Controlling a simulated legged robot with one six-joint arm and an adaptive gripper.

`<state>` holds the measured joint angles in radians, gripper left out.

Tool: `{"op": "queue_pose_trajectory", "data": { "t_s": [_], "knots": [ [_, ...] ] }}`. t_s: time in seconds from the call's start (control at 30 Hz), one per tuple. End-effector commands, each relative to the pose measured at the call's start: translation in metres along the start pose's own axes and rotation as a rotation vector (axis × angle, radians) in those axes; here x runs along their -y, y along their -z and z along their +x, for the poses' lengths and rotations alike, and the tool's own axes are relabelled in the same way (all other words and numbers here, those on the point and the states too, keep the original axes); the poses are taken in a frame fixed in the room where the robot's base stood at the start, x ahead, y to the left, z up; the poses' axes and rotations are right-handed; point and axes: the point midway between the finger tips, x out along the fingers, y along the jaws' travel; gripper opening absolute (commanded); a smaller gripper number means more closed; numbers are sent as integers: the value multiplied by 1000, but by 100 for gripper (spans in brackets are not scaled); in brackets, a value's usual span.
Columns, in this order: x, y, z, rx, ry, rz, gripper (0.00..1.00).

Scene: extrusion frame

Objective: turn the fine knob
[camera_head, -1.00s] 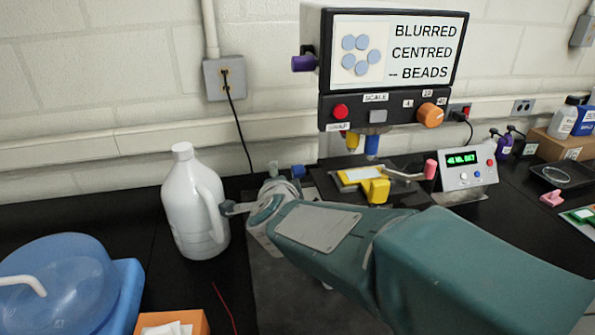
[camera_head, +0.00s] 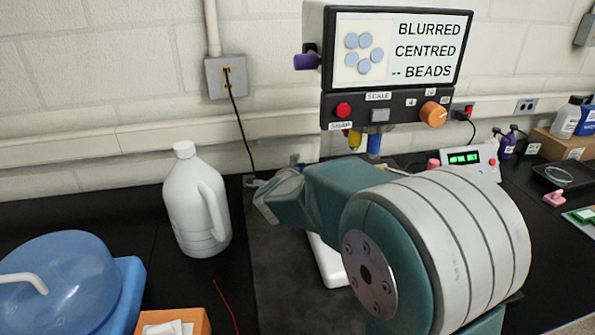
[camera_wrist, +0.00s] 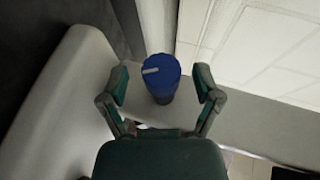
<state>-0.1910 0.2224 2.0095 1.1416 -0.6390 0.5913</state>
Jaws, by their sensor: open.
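A blue round knob (camera_wrist: 162,78) with a white pointer mark on its top shows in the wrist view, on the side of a pale grey body (camera_wrist: 68,110). My gripper (camera_wrist: 160,74) is open. One finger is on the left of the knob and one on the right, with a gap visible on both sides. I cannot tell how deep the fingers reach around it. In the head view my arm hides the knob and most of the stage area below the screen unit.
The screen unit (camera_head: 393,48) has an orange dial (camera_head: 433,114), a red button (camera_head: 343,110) and a purple knob (camera_head: 306,62). A white jug (camera_head: 193,205) stands left of my arm. A small control box (camera_head: 465,160) is behind it. A blue lidded tub (camera_head: 60,285) is front left.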

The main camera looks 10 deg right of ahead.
Motion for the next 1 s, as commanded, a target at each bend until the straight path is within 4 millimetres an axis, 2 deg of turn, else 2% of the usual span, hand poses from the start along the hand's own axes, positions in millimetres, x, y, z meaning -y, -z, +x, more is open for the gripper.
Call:
{"op": "queue_pose_trajectory", "data": {
  "t_s": [0.1,0.33,0.37,0.4,0.47,0.5,0.53,0.8,1.0],
  "knots": [
    [0,0,6,0,0,0,82],
    [0,0,6,0,0,0,82],
    [0,0,6,0,0,0,73],
    [0,0,6,1,0,0,55],
    [0,0,6,1,0,0,28],
    [0,0,6,1,0,0,11],
    [0,0,6,0,0,0,0],
    [-2,1,6,-2,10,3,0],
    [-4,1,7,-7,93,34,0]
  ]
}}
